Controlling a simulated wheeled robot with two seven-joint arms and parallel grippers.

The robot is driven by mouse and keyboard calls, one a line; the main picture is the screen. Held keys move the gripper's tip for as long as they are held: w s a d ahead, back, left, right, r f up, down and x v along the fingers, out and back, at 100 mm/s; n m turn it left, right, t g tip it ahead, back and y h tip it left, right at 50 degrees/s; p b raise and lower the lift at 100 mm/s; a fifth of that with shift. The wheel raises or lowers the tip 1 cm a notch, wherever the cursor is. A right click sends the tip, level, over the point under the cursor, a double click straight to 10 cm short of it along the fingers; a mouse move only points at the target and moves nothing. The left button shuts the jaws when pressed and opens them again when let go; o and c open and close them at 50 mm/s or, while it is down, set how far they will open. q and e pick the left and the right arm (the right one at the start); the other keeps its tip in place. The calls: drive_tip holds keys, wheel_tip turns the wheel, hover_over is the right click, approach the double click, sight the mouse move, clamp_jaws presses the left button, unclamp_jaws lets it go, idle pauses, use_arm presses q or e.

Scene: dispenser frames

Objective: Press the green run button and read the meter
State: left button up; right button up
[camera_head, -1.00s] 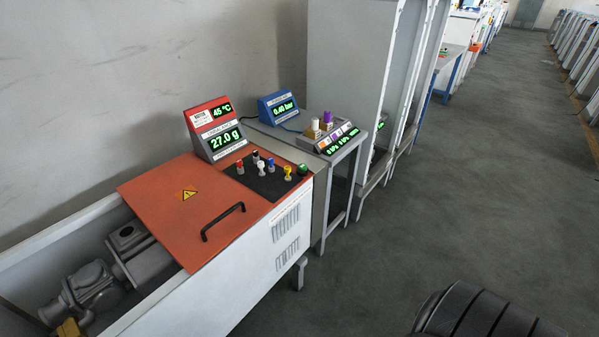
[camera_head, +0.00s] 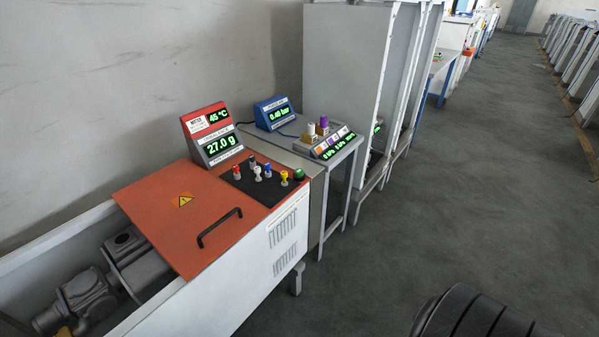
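The green button (camera_head: 299,174) sits at the right end of a black control panel (camera_head: 262,188) on the orange-topped machine. Several other knobs in red, white, blue and yellow stand on the same panel. The red-framed meter (camera_head: 212,137) behind the panel shows 45 °C on its upper display and 27.0 g on its lower one. A blue meter (camera_head: 274,113) to its right reads about 0.40 bar; its digits are small. Neither gripper is in view.
An orange cover (camera_head: 178,212) with a black handle lies over part of the open white housing. A side table (camera_head: 341,156) carries a small console with several green displays. A tall grey cabinet (camera_head: 345,60) stands behind it.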

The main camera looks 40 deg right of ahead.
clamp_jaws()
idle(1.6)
